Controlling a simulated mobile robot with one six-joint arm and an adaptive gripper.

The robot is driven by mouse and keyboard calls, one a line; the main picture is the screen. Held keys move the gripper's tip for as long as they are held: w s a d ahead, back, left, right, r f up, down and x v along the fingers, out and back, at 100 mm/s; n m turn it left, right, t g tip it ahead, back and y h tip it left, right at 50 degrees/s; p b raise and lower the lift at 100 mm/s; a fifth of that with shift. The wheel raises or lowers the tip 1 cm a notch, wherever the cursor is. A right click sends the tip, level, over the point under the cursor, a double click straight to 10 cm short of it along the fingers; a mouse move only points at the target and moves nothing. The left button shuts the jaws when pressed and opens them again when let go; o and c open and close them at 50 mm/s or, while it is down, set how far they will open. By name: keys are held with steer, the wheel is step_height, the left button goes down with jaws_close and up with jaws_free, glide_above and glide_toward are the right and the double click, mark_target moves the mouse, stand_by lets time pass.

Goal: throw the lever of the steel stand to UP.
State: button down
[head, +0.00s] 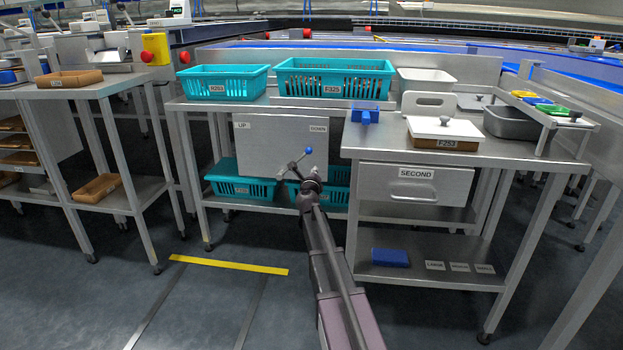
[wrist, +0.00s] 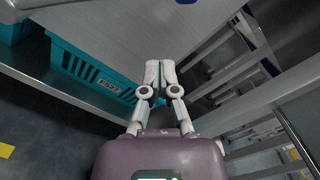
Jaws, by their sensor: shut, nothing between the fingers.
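The steel stand's front panel (head: 275,145) bears an UP label (head: 242,126) at its left and a DOWN label (head: 318,128) at its right. The lever's blue ball knob (head: 308,151) stands on a short rod leaning up and right, toward the DOWN side. The lever's base is partly hidden by my gripper (head: 312,176), which is just below the knob in the head view. I cannot tell whether they touch. In the wrist view my gripper (wrist: 160,70) has its fingertips together and holds nothing. The knob does not show there.
Teal crates (head: 222,82) stand on the stand's top, with more on its lower shelf (wrist: 85,75). To the right is a table with a SECOND drawer (head: 398,184) and a white-lidded tray (head: 443,128). Floor is clear at the left around a yellow strip (head: 228,264).

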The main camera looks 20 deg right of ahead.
steer(key=shift+w+d+r+p, duration=0.1)
steer(key=shift+w+r+p, duration=0.3)
steer(key=shift+w, duration=0.25)
steer(key=shift+w+r+p, duration=0.4)
steer(key=shift+w, duration=0.2)
steer(key=shift+w+a+r+p, duration=0.55)
steer(key=shift+w+r+p, duration=0.05)
steer(key=shift+r+p, duration=0.05)
